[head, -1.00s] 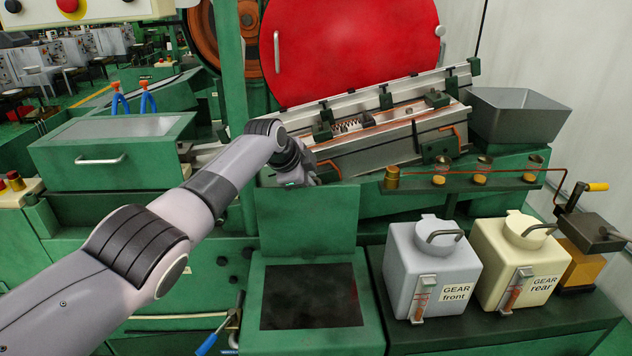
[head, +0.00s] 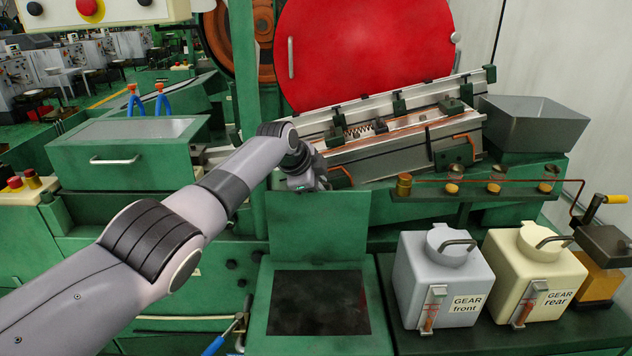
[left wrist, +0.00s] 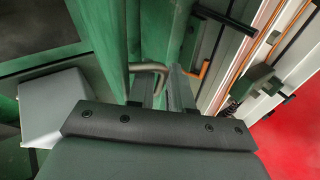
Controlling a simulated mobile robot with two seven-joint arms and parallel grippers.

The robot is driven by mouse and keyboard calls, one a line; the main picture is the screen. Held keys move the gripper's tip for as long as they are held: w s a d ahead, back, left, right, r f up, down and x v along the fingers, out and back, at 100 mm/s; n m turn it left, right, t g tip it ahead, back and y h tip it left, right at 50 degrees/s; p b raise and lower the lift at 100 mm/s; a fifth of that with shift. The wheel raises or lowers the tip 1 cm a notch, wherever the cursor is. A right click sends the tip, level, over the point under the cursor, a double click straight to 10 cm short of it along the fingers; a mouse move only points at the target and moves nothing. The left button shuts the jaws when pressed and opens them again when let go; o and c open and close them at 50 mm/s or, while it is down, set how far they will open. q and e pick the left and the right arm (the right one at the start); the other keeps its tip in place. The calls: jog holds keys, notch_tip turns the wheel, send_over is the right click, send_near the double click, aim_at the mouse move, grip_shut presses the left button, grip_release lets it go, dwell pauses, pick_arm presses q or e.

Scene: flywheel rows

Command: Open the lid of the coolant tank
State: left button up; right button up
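The coolant tank (head: 258,322) is the low green box at bottom centre in the head view. Its dark rectangular opening is uncovered. A flat green lid (head: 318,228) stands upright at the back of the opening. My left gripper (head: 308,182) is at the lid's top edge, and its fingers are mostly hidden there. In the left wrist view the fingers (left wrist: 163,88) stand apart. A bent metal handle (left wrist: 148,68) shows at the fingertips, its end partly hidden by a finger. I cannot tell whether they touch. My right gripper is in neither view.
A grey GEAR front tank (head: 440,278) and a cream GEAR rear tank (head: 530,272) stand to the right. Behind the lid are a slanted metal rail (head: 400,140) and a grey hopper (head: 533,122). A blue-handled lever (head: 218,343) is left of the coolant tank.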

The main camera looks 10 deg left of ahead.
pick_arm(q)
jog(key=shift+r, duration=0.1)
jog(key=shift+p+v, duration=0.8)
jog(key=shift+v, duration=2.65)
jog(key=shift+s, duration=0.1)
